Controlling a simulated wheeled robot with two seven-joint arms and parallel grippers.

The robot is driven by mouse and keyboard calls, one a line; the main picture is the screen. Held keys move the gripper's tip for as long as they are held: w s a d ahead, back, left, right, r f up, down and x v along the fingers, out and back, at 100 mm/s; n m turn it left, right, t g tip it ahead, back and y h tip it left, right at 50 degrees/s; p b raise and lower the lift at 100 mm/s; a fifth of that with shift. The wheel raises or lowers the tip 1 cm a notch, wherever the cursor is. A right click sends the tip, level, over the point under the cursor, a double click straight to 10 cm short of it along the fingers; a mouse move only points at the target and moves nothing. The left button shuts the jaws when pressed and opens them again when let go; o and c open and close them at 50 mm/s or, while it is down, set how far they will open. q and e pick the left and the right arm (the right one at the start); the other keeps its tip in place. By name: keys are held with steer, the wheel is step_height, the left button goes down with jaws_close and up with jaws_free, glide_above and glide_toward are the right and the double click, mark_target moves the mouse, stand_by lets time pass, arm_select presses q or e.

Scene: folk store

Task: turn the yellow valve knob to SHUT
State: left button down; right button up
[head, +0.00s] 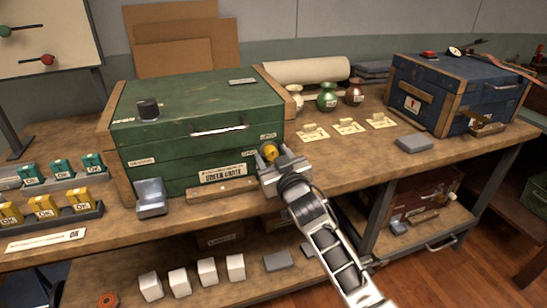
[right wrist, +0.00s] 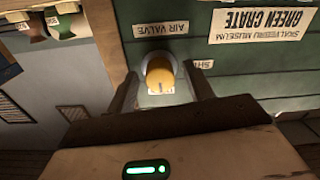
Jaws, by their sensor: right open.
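The yellow valve knob (head: 269,152) is on the front of the green crate (head: 160,142), near its right end. In the right wrist view, which is upside down, the knob (right wrist: 160,76) shows below an AIR VALVE label (right wrist: 161,29). A SHUT label (right wrist: 201,64), partly hidden, is to the right in that view. My right gripper (head: 273,157) is at the knob, its open fingers on either side of it. I cannot tell whether they touch it. A dark mark shows on the knob's lower edge in the wrist view. My left gripper is out of view.
White blocks (head: 192,277) sit on the lower shelf.

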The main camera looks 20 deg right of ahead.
steer(key=c, duration=1)
steer(key=shift+o, duration=0.2)
steer(key=shift+n, duration=0.3)
steer(key=n+p, duration=0.1)
steer(key=n, duration=0.2)
steer(key=shift+n, duration=0.3)
steer(key=n, duration=0.4)
steer(key=shift+p, duration=0.3)
steer(key=n, duration=0.5)
steer(key=shift+n+p, duration=0.3)
steer(key=shift+n, duration=1.9)
